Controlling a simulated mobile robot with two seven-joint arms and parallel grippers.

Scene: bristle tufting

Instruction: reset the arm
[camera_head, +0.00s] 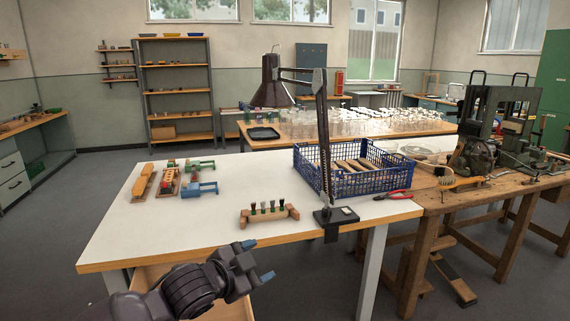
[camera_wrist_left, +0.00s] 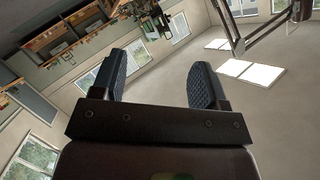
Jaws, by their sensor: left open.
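My left gripper (camera_head: 257,261) is at the bottom centre of the head view, in front of the white table's front edge. Its blue-tipped fingers are apart with nothing between them. In the left wrist view the two dark ridged fingers (camera_wrist_left: 160,88) stand wide apart and empty, with the upside-down room behind them. My left arm comes in from the bottom left of the head view. My right gripper is in neither view.
The white table (camera_head: 150,226) holds a wooden rack (camera_head: 268,214) with several small tools, blue and green clamps (camera_head: 200,188), a blue crate (camera_head: 372,184), a desk lamp (camera_head: 323,150) and red pliers (camera_head: 393,195). A wooden workbench (camera_head: 455,203) with a machine stands at right.

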